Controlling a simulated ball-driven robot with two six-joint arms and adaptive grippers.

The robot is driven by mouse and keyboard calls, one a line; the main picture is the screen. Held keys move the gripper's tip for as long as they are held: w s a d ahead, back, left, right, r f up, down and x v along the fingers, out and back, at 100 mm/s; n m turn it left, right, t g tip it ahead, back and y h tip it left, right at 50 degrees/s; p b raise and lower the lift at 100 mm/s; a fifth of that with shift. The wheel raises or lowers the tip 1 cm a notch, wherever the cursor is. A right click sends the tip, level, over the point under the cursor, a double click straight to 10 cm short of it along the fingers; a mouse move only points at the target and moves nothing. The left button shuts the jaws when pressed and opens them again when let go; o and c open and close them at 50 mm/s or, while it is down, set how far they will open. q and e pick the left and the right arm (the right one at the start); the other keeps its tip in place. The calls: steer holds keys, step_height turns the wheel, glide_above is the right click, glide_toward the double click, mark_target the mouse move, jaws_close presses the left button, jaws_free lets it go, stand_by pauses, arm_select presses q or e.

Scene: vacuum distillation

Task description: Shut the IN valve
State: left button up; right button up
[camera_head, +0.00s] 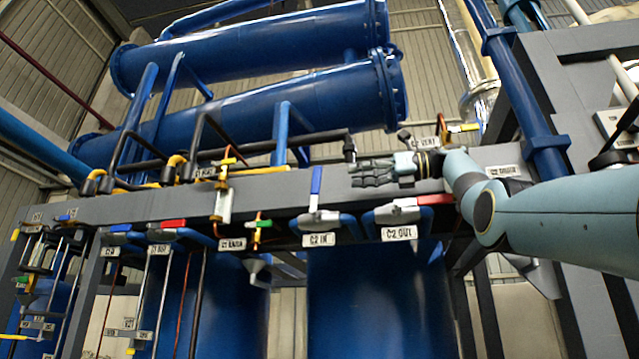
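The valve labelled C2 IN has a blue lever (316,187) standing upright above its body. My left gripper is not in view.
The C2 OUT valve's red lever (435,199) lies roughly level, below my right forearm. Farther left are another blue lever (120,228) and red lever (173,224). A green-handled valve (260,224) stands left of C2 IN. Black pipes (290,145) run behind the beam.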

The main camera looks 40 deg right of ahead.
mark_target(321, 176)
steer(key=p+x, duration=0.3)
steer(key=x, duration=0.6)
steer(key=shift+a+r+p, duration=0.15)
steer(key=shift+r+p, duration=0.05)
steer(key=shift+p, duration=0.1)
steer(key=shift+w+a+f+p, duration=0.1)
steer(key=shift+w+a+p, duration=0.2)
steer(key=shift+w+a, duration=0.2)
steer(key=shift+c, duration=0.3)
jaws_close()
